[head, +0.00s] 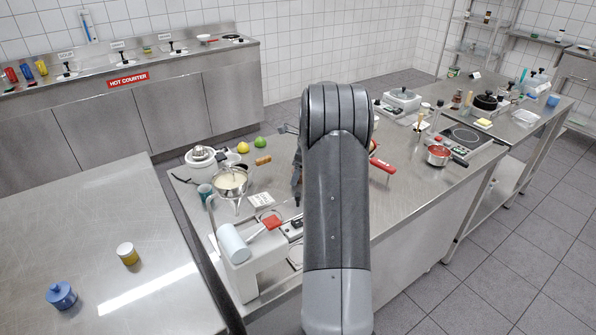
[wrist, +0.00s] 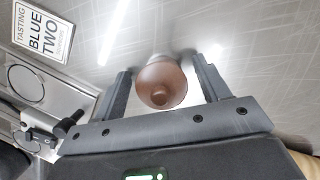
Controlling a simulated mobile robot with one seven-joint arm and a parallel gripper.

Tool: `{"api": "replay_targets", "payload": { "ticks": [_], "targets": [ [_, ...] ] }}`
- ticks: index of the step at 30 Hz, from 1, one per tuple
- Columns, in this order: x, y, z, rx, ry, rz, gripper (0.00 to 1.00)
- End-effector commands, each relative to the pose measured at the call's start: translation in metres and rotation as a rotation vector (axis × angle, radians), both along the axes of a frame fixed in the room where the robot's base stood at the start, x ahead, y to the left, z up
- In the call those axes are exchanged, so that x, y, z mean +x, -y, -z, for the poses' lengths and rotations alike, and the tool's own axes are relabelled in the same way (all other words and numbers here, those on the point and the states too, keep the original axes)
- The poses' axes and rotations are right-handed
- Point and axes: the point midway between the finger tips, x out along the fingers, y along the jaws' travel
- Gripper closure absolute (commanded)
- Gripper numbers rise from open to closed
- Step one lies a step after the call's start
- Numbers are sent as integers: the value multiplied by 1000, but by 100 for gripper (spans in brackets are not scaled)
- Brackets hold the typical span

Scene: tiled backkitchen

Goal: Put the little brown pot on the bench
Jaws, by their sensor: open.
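The little brown pot (wrist: 162,85) shows in the wrist view, round with a darker middle, between the two fingers of my gripper (wrist: 159,66). The fingers are apart, with a visible gap on each side of the pot. Steel surface shows behind the pot; I cannot tell whether the pot rests on it. In the head view my arm covers the pot and most of my gripper; only a dark part shows left of the arm. The steel bench (head: 412,210) runs behind and beside my arm.
A printed card (wrist: 40,37) lies near the pot, beside a burner unit (wrist: 25,85). The left counter (head: 90,215) is mostly clear.

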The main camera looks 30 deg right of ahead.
Motion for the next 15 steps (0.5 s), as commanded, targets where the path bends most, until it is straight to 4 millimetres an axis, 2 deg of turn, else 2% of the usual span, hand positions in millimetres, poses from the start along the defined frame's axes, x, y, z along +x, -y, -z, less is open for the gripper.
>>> {"api": "replay_targets", "payload": {
  "ticks": [5, 15],
  "targets": [
    [-1, 2, -11, -2, 2, 0, 31],
    [-15, 14, -78, -3, 3, 1, 31]
  ]
}}
